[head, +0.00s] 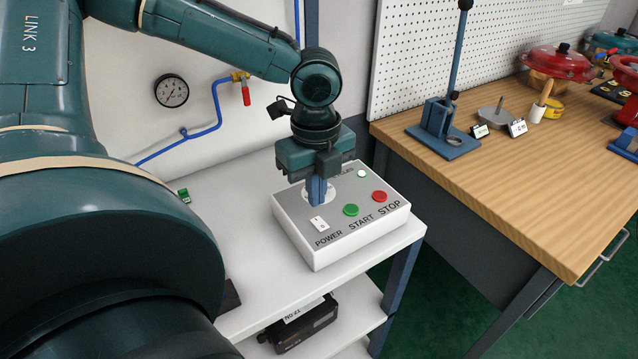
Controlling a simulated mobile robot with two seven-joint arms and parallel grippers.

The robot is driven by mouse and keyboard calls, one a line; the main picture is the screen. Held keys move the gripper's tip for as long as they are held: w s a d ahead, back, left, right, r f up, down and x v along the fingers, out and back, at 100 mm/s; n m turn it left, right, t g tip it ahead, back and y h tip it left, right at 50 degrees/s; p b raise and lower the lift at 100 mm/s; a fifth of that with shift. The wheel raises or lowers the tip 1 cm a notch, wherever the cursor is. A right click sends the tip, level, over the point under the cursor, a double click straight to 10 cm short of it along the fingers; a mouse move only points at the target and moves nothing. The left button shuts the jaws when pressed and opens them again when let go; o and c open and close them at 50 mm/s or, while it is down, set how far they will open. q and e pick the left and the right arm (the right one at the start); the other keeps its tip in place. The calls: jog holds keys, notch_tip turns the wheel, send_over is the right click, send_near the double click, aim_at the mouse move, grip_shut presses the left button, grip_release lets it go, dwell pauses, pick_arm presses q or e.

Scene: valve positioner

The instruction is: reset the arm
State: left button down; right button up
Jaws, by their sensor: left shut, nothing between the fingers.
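My left gripper (317,192) points straight down over the control box (318,258), a white box with a grey top on the white shelf. Its blue fingers are shut and empty, and they cover part of a round white dial area near the box's back left. I cannot tell whether the fingertips touch the box. The box top has a white power switch (318,224), a green start button (351,210), a red stop button (380,196) and a small pale lamp (361,173). Part of the lettering by the lamp is hidden. My right gripper is not in view.
A wooden bench (500,190) stands to the right with a blue stand (443,140) and red valve actuators (560,62). A gauge (171,91) and blue hose (200,130) are on the panel behind. A dark device (300,325) lies on the lower shelf.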

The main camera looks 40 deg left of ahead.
pick_arm(q)
notch_tip(320, 180, up, 2)
jog(key=shift+p, duration=0.75)
jog(key=shift+r+p, duration=0.3)
jog(key=shift+p, duration=0.1)
jog(key=shift+r, duration=0.2)
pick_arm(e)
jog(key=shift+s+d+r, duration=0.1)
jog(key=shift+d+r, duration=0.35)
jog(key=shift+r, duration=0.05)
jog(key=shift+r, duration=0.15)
